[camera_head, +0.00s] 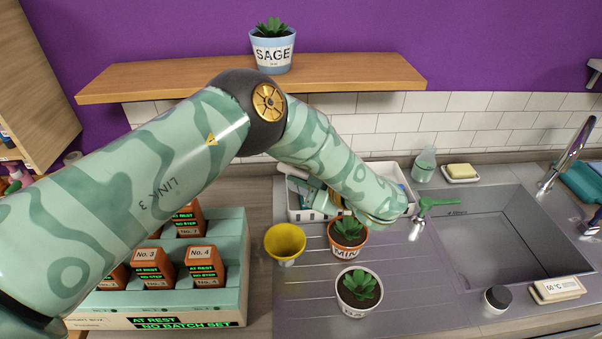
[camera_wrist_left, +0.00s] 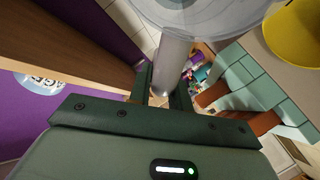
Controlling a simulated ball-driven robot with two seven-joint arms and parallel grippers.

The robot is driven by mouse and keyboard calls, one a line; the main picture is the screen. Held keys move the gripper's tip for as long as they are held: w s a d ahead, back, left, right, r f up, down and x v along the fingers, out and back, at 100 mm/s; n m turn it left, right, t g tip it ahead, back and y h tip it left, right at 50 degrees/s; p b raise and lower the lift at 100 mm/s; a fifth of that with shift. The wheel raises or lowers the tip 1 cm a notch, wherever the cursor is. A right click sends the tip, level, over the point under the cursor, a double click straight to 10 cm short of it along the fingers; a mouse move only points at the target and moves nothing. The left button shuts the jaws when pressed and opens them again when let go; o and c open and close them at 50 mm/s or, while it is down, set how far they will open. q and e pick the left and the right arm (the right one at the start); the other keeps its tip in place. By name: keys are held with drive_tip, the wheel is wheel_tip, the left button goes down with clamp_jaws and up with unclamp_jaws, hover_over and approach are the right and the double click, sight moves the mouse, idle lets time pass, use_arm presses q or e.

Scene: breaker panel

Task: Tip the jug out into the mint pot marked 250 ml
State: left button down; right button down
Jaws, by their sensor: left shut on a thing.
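The mint pot (camera_head: 347,249) is terracotta with a white band reading "MIN", the rest cut off by the view. It holds a green plant and stands on the steel drainer; I see no 250 ml mark. My left gripper (camera_head: 322,200) is partly hidden behind my forearm, behind and left of the mint pot. In the left wrist view its fingers (camera_wrist_left: 162,95) are shut on a grey upright part of the clear jug (camera_wrist_left: 205,12), apparently its handle. The jug's contents and tilt cannot be told. My right gripper is not in view.
A white rack (camera_head: 300,213) is behind, the sink (camera_head: 495,235) right. A teal tray (camera_head: 232,270) with numbered blocks is left. The sage pot (camera_head: 273,55) is on the shelf.

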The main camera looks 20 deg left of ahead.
use_arm(q)
drive_tip(key=shift+d+b, duration=0.15)
drive_tip(key=shift+b, duration=0.25)
drive_tip(key=shift+d, duration=0.1)
drive_tip(key=shift+s+r, duration=0.1)
drive_tip(key=shift+r, duration=0.05)
drive_tip(key=shift+y, duration=0.3)
drive_tip(key=shift+d+b, duration=0.2)
drive_tip(key=shift+b, duration=0.6)
drive_tip(key=shift+s+r, duration=0.1)
drive_tip(key=shift+r, duration=0.05)
